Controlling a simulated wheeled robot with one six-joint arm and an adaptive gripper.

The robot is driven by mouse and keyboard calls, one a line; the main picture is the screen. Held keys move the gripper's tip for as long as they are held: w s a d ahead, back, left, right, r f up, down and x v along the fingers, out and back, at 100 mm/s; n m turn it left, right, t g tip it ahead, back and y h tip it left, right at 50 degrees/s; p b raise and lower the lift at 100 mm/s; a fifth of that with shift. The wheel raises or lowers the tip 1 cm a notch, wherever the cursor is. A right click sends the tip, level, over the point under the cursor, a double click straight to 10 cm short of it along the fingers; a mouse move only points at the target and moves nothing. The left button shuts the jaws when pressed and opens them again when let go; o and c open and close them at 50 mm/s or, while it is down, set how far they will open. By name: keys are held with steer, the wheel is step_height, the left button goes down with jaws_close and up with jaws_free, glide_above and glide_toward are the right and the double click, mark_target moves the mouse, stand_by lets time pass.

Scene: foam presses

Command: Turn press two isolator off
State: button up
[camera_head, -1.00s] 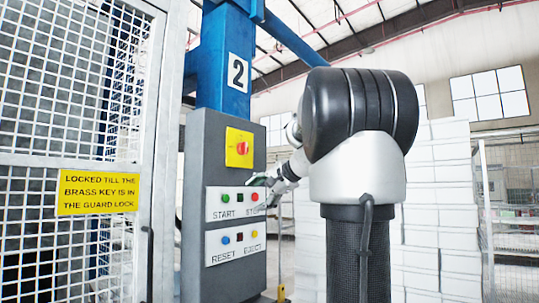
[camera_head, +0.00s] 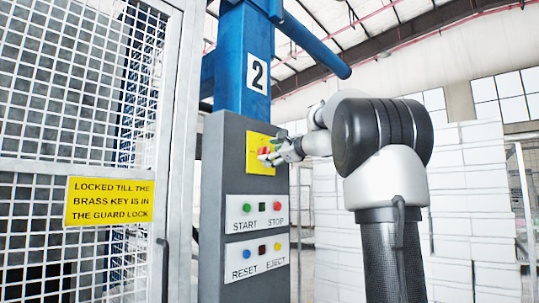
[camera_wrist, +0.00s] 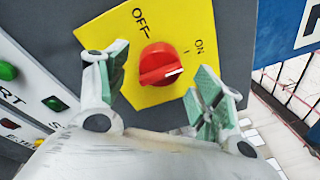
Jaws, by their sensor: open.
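The press two isolator is a red rotary knob (camera_wrist: 160,64) on a yellow plate (camera_wrist: 196,28) marked OFF and ON. In the wrist view the white mark on the knob points towards ON. My gripper (camera_wrist: 160,88) is open, its green-padded fingers on either side of the knob in the picture. I cannot tell whether they touch it. In the head view my gripper (camera_head: 268,154) is at the yellow plate (camera_head: 254,141) and partly covers the knob.
The grey control box (camera_head: 215,200) is on a blue column (camera_head: 240,50) labelled 2. START/STOP (camera_head: 262,221) and RESET/EJECT (camera_head: 256,258) button panels sit below the isolator. A mesh guard (camera_head: 60,90) with a yellow sign (camera_head: 108,202) stands left. White stacks (camera_head: 465,200) stand behind my arm.

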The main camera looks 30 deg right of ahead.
steer(key=shift+w+a, duration=0.15)
steer(key=shift+w, duration=0.55)
steer(key=c, duration=1)
